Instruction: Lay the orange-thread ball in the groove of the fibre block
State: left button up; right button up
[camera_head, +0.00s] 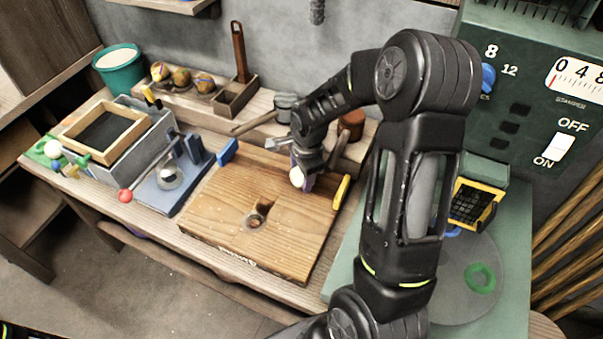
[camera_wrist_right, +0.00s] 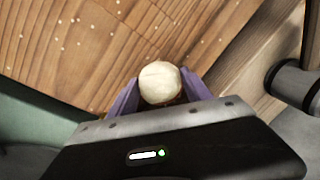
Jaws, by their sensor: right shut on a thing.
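My right gripper (camera_head: 299,178) is shut on a pale cream ball (camera_head: 296,176), held over the back right part of a large wooden board (camera_head: 215,200). In the right wrist view the ball (camera_wrist_right: 160,83) sits between two purple fingertips, with a faint seam line across it. Orange thread on it cannot be made out. I cannot tell which thing is the fibre block, and no groove shows clearly. My left gripper is not in view.
Several brownish balls (camera_head: 181,77) rest on the back rail. A blue clip (camera_head: 227,151) and a yellow clip (camera_head: 342,191) stand at the board's edges. A red-knobbed lever device (camera_head: 170,178) stands left. The green stamper (camera_head: 530,110) stands right. The board's front is clear.

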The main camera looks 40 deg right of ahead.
dwell(0.3)
jog(key=o, duration=1.6)
jog(key=shift+f, duration=0.1)
jog(key=shift+s+a+r, duration=0.1)
jog(key=shift+s+r, duration=0.15)
jog(key=shift+r, duration=1.05)
jog(key=shift+s+a+r, duration=0.1)
jog(key=shift+s+r, duration=0.1)
jog(key=shift+r, duration=1.05)
jog(key=shift+s+r, duration=0.25)
jog(key=shift+r, duration=1.05)
